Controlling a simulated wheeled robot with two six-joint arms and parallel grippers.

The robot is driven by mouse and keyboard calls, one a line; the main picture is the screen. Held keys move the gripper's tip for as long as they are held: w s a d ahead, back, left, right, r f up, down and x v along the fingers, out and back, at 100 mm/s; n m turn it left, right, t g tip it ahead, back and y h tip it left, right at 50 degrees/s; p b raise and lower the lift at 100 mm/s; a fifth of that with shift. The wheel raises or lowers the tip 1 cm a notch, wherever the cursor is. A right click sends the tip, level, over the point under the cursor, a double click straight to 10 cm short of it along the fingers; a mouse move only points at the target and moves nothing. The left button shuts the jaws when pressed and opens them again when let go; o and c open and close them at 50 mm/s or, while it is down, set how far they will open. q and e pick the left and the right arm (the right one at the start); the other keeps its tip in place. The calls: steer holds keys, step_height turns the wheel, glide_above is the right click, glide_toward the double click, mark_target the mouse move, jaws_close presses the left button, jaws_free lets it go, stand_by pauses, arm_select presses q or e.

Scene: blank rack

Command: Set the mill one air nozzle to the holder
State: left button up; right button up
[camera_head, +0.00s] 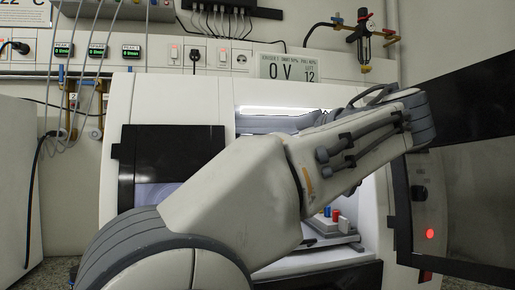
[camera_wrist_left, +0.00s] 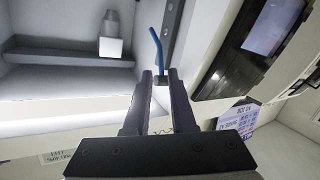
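The air nozzle (camera_wrist_left: 155,45) is a thin, bent blue tube with a dark block at its base. It shows in the left wrist view at the tips of my left gripper (camera_wrist_left: 160,77). The two black fingers stand slightly apart with the dark block between them, and they appear closed on it. A dark strip with a hole (camera_wrist_left: 172,22) runs along the pale wall just beyond the nozzle; I cannot tell if it is the holder or if the nozzle touches it. In the head view my left arm reaches across the open mill (camera_head: 118,105), and its gripper is hidden. My right gripper is not in view.
Inside the mill, small blue (camera_head: 327,211) and red (camera_head: 336,215) pieces sit by a grey fixture (camera_head: 330,226). A dark door panel with a red light (camera_head: 430,234) stands on the right. A pale block (camera_wrist_left: 111,47) stands on a grey ledge (camera_wrist_left: 65,56) in the wrist view.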

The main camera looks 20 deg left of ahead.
arm_select(q)
steer(key=shift+v, duration=2.35)
steer(key=d+f+m+h, duration=0.35)
steer(key=f+m, duration=0.45)
steer(key=f, duration=0.3)
steer(key=d+f+m+h, duration=0.2)
steer(key=f+m+h, duration=0.4)
steer(key=f, duration=0.6)
steer(key=s+d+f+m+g+h, duration=0.25)
steer(key=s+f+m, duration=0.25)
steer(key=s+f, duration=0.6)
steer(key=s+d+f+m+g+h, duration=0.2)
steer(key=s+f+m+g+h, duration=0.25)
steer(key=s+f, duration=0.65)
step_height(320, 180, up, 26)
steer(key=p, duration=2.7)
steer(key=shift+w+d+y+p, duration=0.25)
steer(key=shift+d+y+p, duration=0.1)
steer(key=shift+a+r, duration=0.1)
steer(key=shift+r, duration=0.05)
